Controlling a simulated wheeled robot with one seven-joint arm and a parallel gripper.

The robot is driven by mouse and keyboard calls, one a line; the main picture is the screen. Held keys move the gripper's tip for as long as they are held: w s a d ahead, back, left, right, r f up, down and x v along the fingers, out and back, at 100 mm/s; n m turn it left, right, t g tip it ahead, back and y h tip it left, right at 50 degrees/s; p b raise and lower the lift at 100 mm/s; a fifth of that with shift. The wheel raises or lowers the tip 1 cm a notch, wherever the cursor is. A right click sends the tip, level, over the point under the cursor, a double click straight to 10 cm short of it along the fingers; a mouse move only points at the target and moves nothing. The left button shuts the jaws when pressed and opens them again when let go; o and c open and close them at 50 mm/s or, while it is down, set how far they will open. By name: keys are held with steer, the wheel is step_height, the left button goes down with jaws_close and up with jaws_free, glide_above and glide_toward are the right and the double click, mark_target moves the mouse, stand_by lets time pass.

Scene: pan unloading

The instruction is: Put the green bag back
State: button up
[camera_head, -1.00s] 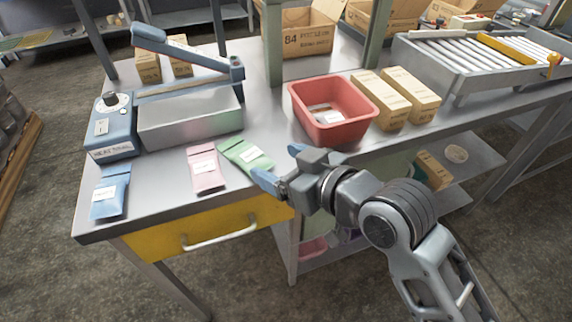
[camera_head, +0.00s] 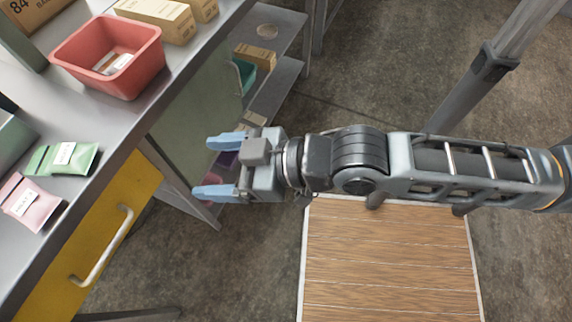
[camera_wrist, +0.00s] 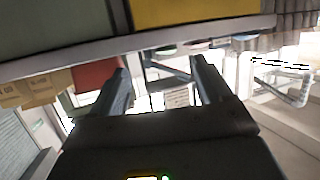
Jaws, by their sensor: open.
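The green bag (camera_head: 66,158) lies flat on the metal workbench near its front edge in the head view, beside a pink bag (camera_head: 28,203). My gripper (camera_head: 216,166) is open and empty, with its two blue fingers spread and pointing left. It is off the front of the bench, to the right of the green bag and apart from it. The wrist view shows the two fingers (camera_wrist: 160,90) apart with nothing held between them. I cannot make out the green bag clearly in the wrist view.
A red bin (camera_head: 112,62) with something white-labelled inside stands on the bench behind the bags. Cardboard boxes (camera_head: 160,14) stand beside it. A yellow drawer (camera_head: 92,238) with a handle is under the bench front. A lower shelf (camera_head: 268,75) holds a box. Floor right of the bench is open.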

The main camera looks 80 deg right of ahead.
steer(key=a+f+v, duration=0.1)
steer(key=v, duration=1.1)
steer(key=shift+s, duration=0.55)
